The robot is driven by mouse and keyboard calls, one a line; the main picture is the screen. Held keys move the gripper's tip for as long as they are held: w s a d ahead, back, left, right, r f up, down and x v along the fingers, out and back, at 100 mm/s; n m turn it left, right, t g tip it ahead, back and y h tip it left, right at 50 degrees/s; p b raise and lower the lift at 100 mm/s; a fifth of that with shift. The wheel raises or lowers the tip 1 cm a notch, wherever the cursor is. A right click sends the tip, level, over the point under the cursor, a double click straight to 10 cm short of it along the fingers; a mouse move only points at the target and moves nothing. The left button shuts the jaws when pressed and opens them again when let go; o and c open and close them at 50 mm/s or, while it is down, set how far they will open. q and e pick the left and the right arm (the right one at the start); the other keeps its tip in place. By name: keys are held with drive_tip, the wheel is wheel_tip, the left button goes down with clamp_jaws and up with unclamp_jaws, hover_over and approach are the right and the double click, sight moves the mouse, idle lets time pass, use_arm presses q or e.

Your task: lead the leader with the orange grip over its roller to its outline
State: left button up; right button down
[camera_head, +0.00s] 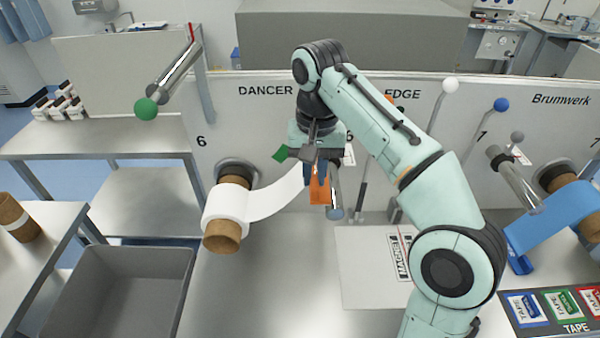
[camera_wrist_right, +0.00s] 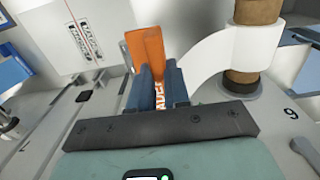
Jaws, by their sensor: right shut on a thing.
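The leader's orange grip (camera_head: 319,187) hangs between the fingers of my right gripper (camera_head: 316,168). In the right wrist view the orange grip (camera_wrist_right: 145,50) stands up between the dark fingers (camera_wrist_right: 157,92), which are shut on it; part of its lettering shows. A white web (camera_head: 276,197) runs from the roll (camera_head: 226,212) up to the gripper. A metal roller (camera_head: 335,198) is just right of the grip; whether they touch is hidden. An orange patch (camera_head: 388,100) on the panel is mostly behind my arm. My left gripper is not in view.
A metal rod with a green ball (camera_head: 146,109) juts out at upper left. A grey bin (camera_head: 125,285) stands at lower left. A blue web (camera_head: 555,217) and tape tray (camera_head: 555,308) are at right. A magnet plate (camera_head: 370,265) lies below my arm.

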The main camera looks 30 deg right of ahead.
drive_tip(key=s+d, duration=0.7)
drive_tip(key=d, duration=0.4)
drive_tip(key=s+d+f+b, duration=0.2)
drive_tip(key=s+d+f, duration=0.2)
drive_tip(key=d+f, duration=0.35)
drive_tip(key=d+f+b, duration=0.1)
drive_tip(key=f+b, duration=0.2)
drive_tip(key=f, duration=0.3)
drive_tip(key=s+f+b, duration=0.1)
drive_tip(key=f+b, duration=0.3)
drive_tip(key=f, duration=0.3)
drive_tip(key=s+d+f+b, duration=0.1)
drive_tip(key=f+b, duration=0.3)
drive_tip(key=f, duration=0.3)
drive_tip(key=shift+d, duration=0.35)
use_arm(q)
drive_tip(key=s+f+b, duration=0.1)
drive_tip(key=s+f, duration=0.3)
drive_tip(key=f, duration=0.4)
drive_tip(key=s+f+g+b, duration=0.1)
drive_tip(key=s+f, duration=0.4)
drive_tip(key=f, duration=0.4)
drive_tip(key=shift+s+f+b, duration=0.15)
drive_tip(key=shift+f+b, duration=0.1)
drive_tip(key=shift+b, duration=0.05)
use_arm(e)
drive_tip(key=shift+f, duration=2.05)
drive_tip(key=shift+a+f, duration=0.1)
drive_tip(key=shift+f, duration=0.25)
